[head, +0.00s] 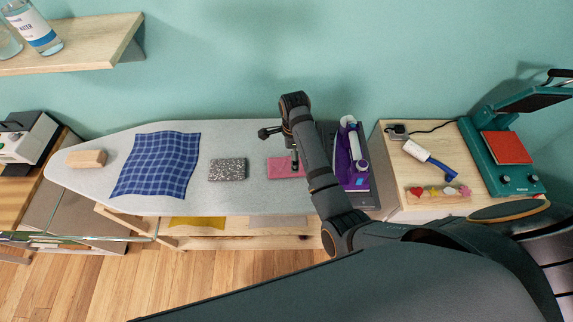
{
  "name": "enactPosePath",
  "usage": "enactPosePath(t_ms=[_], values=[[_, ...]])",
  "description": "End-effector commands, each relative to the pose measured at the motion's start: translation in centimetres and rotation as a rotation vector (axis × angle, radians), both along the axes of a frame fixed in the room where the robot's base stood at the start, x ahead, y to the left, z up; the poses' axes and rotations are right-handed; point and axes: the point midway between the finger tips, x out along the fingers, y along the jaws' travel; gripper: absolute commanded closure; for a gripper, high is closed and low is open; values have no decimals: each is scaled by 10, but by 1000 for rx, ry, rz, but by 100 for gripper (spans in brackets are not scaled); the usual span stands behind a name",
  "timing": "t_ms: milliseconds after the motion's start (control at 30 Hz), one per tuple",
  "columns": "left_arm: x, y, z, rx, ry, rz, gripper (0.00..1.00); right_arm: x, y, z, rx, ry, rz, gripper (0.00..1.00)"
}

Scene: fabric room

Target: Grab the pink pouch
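The pink pouch (282,169) lies flat on the grey ironing board (225,141), right of the middle. Its right part is hidden by my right arm. My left gripper is not in view.
A speckled grey pouch (227,169) and a blue checked cloth (158,165) lie left of the pink pouch. A purple iron (347,160) stands close on the right, beside my arm. A wooden block (86,158) sits at the board's left end.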

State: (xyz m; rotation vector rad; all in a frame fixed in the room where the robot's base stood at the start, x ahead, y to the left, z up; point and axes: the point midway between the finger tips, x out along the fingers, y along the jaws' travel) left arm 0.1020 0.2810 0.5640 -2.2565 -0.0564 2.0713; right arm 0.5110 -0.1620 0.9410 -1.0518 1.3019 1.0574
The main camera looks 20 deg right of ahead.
Motion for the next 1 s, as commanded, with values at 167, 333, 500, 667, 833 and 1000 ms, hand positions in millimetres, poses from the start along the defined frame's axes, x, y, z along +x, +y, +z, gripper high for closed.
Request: enactPosePath(t_ms=[167,333,500,667,833,1000], values=[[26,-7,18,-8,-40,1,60,-1,0,-23,0,7,1,0],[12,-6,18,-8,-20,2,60,0,0,-47,0,2,1,0],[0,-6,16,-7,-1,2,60,0,0,-51,1,0,1,0],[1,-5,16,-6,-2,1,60,0,0,-51,1,0,1,12],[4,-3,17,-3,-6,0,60,0,0,-51,1,0,1,35],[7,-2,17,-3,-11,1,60,0,0,-51,0,1,1,57]])
